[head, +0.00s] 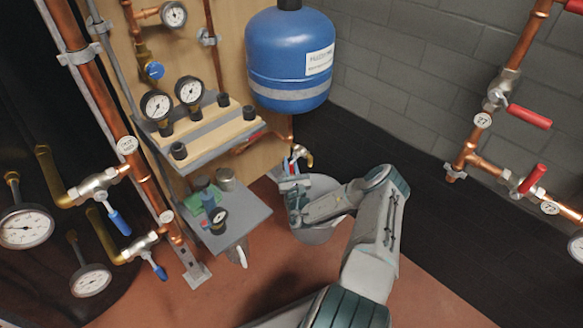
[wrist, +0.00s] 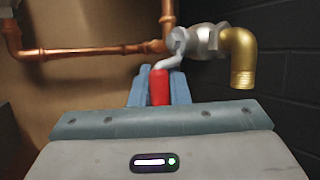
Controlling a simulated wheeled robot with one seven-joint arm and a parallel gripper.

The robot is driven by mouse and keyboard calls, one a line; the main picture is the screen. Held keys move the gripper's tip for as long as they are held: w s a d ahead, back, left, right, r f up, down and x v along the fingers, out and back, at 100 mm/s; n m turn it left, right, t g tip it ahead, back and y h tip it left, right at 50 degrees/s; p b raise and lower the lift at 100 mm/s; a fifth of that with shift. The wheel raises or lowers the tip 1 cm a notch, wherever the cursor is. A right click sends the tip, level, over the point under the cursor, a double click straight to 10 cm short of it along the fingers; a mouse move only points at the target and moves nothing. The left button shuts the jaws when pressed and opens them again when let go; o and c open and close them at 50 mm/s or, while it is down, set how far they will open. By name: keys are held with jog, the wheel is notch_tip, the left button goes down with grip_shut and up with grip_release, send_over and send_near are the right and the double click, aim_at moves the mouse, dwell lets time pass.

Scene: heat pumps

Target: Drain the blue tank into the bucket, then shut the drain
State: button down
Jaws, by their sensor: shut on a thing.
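The blue tank (head: 289,58) hangs on the wall board at the top of the head view. Its drain valve (head: 300,155) is below it, and the wrist view shows the valve body (wrist: 203,42) with a brass spout (wrist: 238,60) pointing down. The valve's red lever (wrist: 159,88) lies between the fingers of my gripper (wrist: 160,82), which is shut on it. My gripper (head: 292,178) also shows in the head view, over the bucket's side. The grey bucket (head: 318,236) stands on the floor below, partly hidden by my arm. I see no water at the spout.
A grey shelf (head: 245,222) with small items is left of the bucket. Gauges and blue-handled valves (head: 118,222) are at the left. Red-handled valves (head: 528,116) line the right wall. Copper pipe (wrist: 90,50) runs behind the drain valve.

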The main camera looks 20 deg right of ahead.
jog(key=shift+w+a+m+t+h, duration=0.1)
jog(key=shift+m+t+h, duration=0.2)
jog(key=shift+m+t, duration=0.1)
jog(key=c, duration=1.4)
grip_release()
jog(key=p+v, duration=0.3)
jog(key=v, duration=1)
jog(key=shift+s+a, duration=0.1)
jog(key=shift+s, duration=0.3)
jog(key=shift+f, duration=0.1)
